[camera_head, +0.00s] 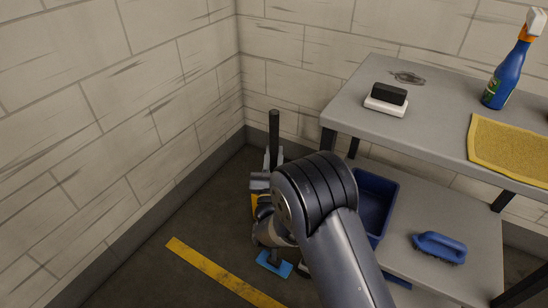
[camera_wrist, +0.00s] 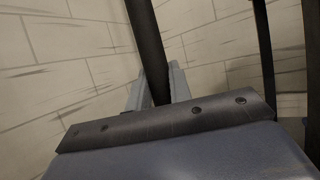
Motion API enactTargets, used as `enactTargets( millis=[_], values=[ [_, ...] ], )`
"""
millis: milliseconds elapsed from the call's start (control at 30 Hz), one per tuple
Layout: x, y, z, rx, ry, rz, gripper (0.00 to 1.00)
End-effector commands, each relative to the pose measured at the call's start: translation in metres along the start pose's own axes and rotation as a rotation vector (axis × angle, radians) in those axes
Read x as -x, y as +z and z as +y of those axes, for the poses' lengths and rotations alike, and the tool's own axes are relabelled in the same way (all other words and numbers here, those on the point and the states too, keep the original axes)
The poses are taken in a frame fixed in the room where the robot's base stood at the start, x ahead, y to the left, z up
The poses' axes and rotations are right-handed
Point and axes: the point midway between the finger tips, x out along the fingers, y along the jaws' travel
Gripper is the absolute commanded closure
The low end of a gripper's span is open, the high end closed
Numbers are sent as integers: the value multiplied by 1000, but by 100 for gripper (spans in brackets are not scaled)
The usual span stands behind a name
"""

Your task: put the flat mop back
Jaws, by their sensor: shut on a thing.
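The flat mop's dark handle (camera_head: 274,128) stands nearly upright in the wall corner, left of the shelf unit. A flat blue pad (camera_head: 273,263), which looks like its head, shows low near the floor beneath my wrist. My gripper (camera_head: 261,182) is at the handle, shut on it, and my arm hides much of the middle of the mop. In the wrist view the dark handle (camera_wrist: 150,45) rises close in front of the camera, slightly tilted.
A grey shelf unit (camera_head: 350,118) stands close on the right. It carries a black-and-white block (camera_head: 387,97), a spray bottle (camera_head: 507,65) and a yellow cloth (camera_head: 510,148). A blue bin (camera_head: 375,195) and blue brush (camera_head: 439,247) sit below. A yellow line (camera_head: 215,270) crosses the open floor.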

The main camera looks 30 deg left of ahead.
Motion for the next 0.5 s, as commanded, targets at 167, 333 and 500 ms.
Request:
enactTargets(
  millis=[167,333,500],
  values=[
    [-1,2,0,-2,-1,-6,100],
    [1,-1,0,-1,0,0,75],
    [0,-1,0,-1,0,0,62]
  ],
)
